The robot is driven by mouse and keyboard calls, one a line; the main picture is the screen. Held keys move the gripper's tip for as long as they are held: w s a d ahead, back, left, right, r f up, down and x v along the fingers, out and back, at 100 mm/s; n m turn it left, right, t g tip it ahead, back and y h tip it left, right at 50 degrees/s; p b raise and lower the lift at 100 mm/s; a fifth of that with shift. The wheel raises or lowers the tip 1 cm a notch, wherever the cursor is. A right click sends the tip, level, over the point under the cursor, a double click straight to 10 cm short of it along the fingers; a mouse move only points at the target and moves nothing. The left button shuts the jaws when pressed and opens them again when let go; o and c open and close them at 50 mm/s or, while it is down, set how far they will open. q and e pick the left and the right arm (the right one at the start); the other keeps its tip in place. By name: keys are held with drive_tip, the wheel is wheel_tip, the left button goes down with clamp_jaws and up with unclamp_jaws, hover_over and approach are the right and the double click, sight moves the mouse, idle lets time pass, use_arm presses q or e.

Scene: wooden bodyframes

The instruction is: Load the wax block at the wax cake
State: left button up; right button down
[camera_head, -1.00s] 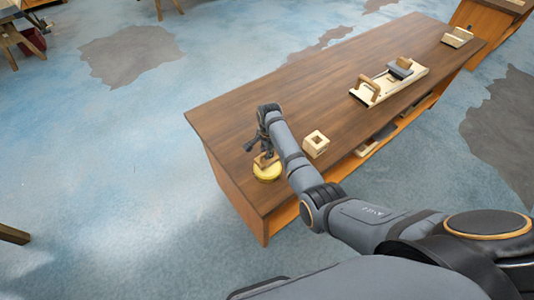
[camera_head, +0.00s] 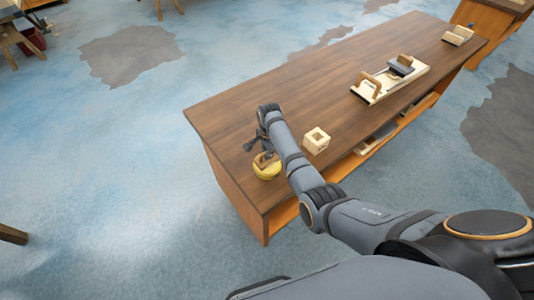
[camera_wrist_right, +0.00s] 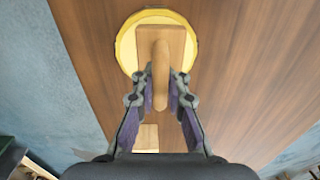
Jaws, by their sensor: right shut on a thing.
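The wax cake (camera_head: 266,173) is a round yellow disc near the left front corner of the wooden bench. The wax block (camera_head: 264,158) is a brown wooden piece with an upright handle, and it sits over the cake. In the right wrist view the wax block (camera_wrist_right: 175,45) lies over the middle of the yellow wax cake (camera_wrist_right: 124,50), whose rim shows around it. My right gripper (camera_wrist_right: 160,88) is shut on the handle of the block. In the head view my right gripper (camera_head: 258,146) is above the cake. My left gripper is not in view.
A pale hollow wooden cube (camera_head: 316,140) stands on the bench (camera_head: 240,110) just right of my arm. A pale board with a handled plane-like tool (camera_head: 385,80) lies farther right, and another small wooden piece (camera_head: 458,36) sits at the far end.

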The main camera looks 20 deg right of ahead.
drive_tip(key=shift+f, duration=0.45)
idle(0.3)
drive_tip(key=shift+s+f, duration=0.15)
idle(1.4)
wheel_tip(320, 180, up, 7)
drive_tip(key=p, duration=0.8)
drive_tip(key=shift+r, duration=0.2)
drive_tip(key=shift+f, duration=0.1)
